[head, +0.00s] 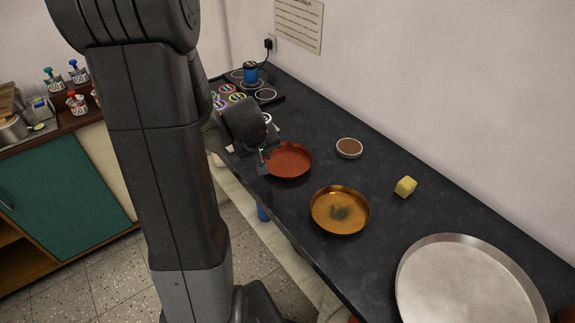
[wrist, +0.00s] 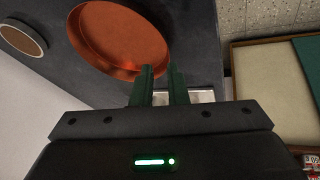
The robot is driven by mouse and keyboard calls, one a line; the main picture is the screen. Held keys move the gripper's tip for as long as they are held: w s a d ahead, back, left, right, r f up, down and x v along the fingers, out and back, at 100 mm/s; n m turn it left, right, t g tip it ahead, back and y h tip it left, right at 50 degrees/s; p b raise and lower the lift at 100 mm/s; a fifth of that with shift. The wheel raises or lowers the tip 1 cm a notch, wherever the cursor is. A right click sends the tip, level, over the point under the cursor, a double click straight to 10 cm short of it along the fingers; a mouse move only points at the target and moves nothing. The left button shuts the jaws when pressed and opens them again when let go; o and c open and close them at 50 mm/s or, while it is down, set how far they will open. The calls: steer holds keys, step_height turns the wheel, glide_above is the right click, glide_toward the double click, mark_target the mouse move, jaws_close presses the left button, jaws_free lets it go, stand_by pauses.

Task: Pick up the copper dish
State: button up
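The copper dish (head: 289,161) is a shallow reddish round dish on the dark counter, left of a golden brass-coloured dish (head: 340,211). In the wrist view the copper dish (wrist: 115,38) fills the upper middle. My gripper (head: 263,161) is at the dish's left rim in the head view. In the wrist view my gripper's two green-dark fingers (wrist: 161,72) stand apart with a narrow gap at the rim. One finger overlaps the dish's edge and the other is just outside it. I cannot tell whether either touches the rim.
A small brown-topped round dish (head: 349,148) and a yellow block (head: 405,186) stand towards the wall. A large steel tray (head: 465,285) is at the near right. A dark rack with coloured rings and a blue tumbler (head: 251,72) is at the far end. The counter's front edge is close to my gripper.

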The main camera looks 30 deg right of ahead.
steer(key=shift+w+a+f, duration=0.1)
steer(key=shift+w+f, duration=0.25)
steer(key=shift+f, duration=0.15)
steer(key=b+x, duration=0.2)
steer(key=x, duration=0.3)
steer(key=shift+a+f, duration=0.1)
steer(key=shift+a, duration=0.05)
jaws_close()
